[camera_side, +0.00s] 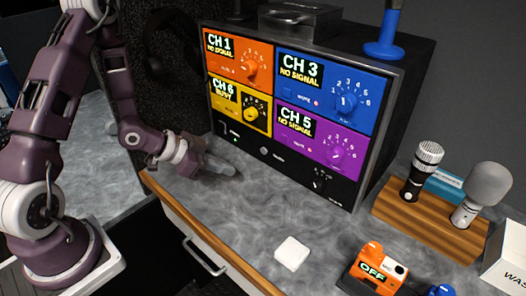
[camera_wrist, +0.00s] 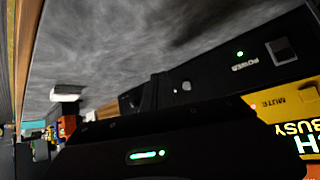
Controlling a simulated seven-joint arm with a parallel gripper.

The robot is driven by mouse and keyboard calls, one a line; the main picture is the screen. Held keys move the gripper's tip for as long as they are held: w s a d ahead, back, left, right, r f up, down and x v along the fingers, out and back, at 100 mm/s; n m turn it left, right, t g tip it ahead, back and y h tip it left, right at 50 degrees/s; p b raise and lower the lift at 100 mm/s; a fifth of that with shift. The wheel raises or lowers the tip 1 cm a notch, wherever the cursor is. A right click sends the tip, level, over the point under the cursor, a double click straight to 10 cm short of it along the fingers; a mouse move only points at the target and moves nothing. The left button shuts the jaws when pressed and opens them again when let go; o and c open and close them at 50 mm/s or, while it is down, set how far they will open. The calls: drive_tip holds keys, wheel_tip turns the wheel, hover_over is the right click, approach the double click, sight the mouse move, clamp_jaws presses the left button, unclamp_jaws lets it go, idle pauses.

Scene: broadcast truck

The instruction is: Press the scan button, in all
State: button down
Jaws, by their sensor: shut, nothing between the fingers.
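The receiver rack (camera_side: 285,185) has four coloured channel panels above a black strip. On the strip, a round grey button (camera_side: 264,151) has a small label beside it that is too blurred to read surely. In the wrist view, which is upside down, a small round button (camera_wrist: 186,86) shows on the strip. My gripper (camera_side: 232,170) is shut and empty, low over the grey counter in front of the strip's left end. It is apart from the round button and left of it. In the wrist view its dark body hides part of the strip.
A power switch with a green light (camera_side: 235,138) is at the strip's left and a dark knob (camera_side: 319,180) at its right. A white block (camera_side: 291,253), an orange OFF device (camera_side: 372,268) and a wooden microphone stand (camera_side: 425,222) are on the counter. The counter between is clear.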

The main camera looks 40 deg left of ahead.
sight(264, 151)
drive_tip(key=shift+s+d+f+h, duration=0.25)
drive_tip(key=shift+d+f+h, duration=0.1)
drive_tip(key=shift+d+h, duration=0.2)
drive_tip(key=shift+w, duration=0.1)
drive_tip(key=shift+w, duration=4.35)
drive_tip(key=shift+w, duration=0.1)
drive_tip(key=shift+w, duration=0.3)
drive_tip(key=shift+w, duration=0.4)
drive_tip(key=shift+s, duration=0.8)
